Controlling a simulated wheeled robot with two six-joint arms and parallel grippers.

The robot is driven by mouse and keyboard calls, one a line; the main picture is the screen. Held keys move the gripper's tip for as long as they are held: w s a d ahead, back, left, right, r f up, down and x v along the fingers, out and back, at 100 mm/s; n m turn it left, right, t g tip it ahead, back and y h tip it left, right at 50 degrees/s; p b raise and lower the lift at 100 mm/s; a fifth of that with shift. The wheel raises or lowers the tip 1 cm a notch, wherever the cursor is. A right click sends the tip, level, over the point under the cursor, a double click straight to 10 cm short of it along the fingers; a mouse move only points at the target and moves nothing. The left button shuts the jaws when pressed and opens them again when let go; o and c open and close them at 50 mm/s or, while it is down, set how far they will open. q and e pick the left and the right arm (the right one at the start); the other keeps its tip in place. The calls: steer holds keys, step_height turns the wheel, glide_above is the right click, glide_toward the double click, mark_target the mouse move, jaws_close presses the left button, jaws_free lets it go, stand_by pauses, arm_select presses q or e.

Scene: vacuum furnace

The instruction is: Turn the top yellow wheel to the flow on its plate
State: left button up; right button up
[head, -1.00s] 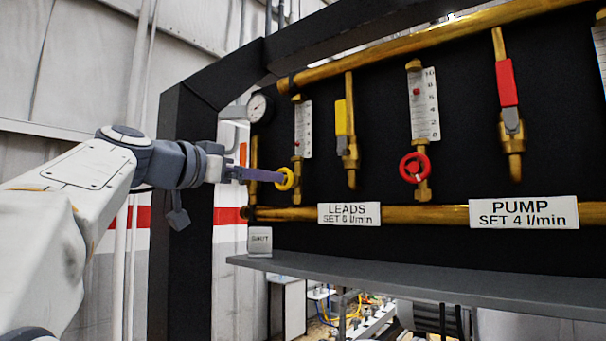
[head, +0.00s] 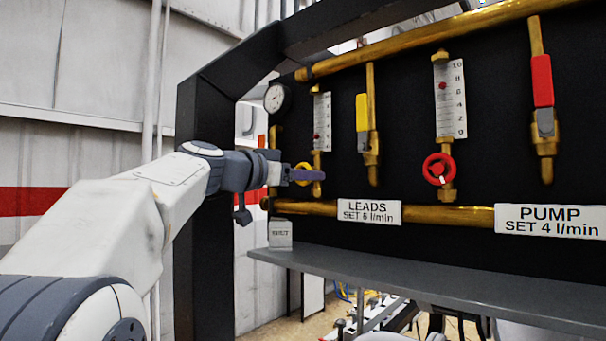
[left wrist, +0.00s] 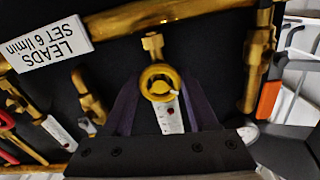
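The yellow wheel (head: 303,165) sits on the leftmost brass flow tube, partly hidden behind my purple fingers in the head view. In the left wrist view, the yellow wheel (left wrist: 148,80) is a ring with a small white mark on its right side. My left gripper (head: 315,175) is at the wheel; in the left wrist view the gripper (left wrist: 160,85) has its fingers apart, one on each side of the wheel. I cannot tell whether they touch it. The LEADS plate (head: 369,212) reads SET 6 l/min, clearest in the left wrist view (left wrist: 55,46). The flow scale (head: 322,115) has a red float low down.
A red wheel (head: 439,169) stands further right, with a PUMP plate (head: 549,220) below. A yellow lever valve (head: 362,120) and a red lever valve (head: 542,85) hang nearby. A round gauge (head: 276,98) is at upper left. A grey shelf (head: 420,283) runs below the panel.

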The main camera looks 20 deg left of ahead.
arm_select(q)
steer(key=shift+c, duration=0.5)
steer(key=shift+f+n+b, duration=0.1)
steer(key=shift+n+b, duration=0.6)
steer(key=shift+n, duration=0.4)
steer(key=shift+n+b, duration=0.35)
steer(key=shift+n, duration=0.45)
steer(key=n+b, duration=0.1)
steer(key=n, duration=0.3)
steer(key=shift+n, duration=0.3)
steer(key=n, duration=0.5)
steer(key=shift+a, duration=0.1)
steer(key=n+p, duration=0.1)
steer(key=n, duration=0.5)
steer(key=shift+n, duration=0.3)
